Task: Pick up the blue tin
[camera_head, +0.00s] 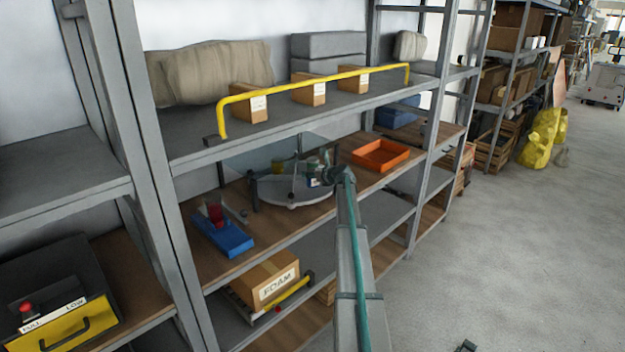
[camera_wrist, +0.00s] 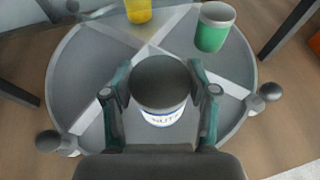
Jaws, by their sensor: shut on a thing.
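The blue tin (camera_wrist: 162,112) stands between my fingers in the wrist view, with a dark round top and a white label with blue lettering and edging. My gripper (camera_wrist: 160,78) is shut on it, one teal-sided finger on each side. The tin is over the round divided tray (camera_wrist: 85,95); I cannot tell whether it still touches the tray. A green tin (camera_wrist: 212,30) and a yellow tin (camera_wrist: 139,10) stand farther back on the tray. In the head view my gripper (camera_head: 324,174) reaches over the round tray (camera_head: 292,203), mostly hiding the blue tin.
A clear panel (camera_head: 250,155) stands behind the round tray. An orange tray (camera_head: 380,154) is to its right, and a blue-based device (camera_head: 222,236) to its left. The upper shelf with a yellow rail (camera_head: 310,82) is above. Knobs (camera_wrist: 270,91) stick out from the tray rim.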

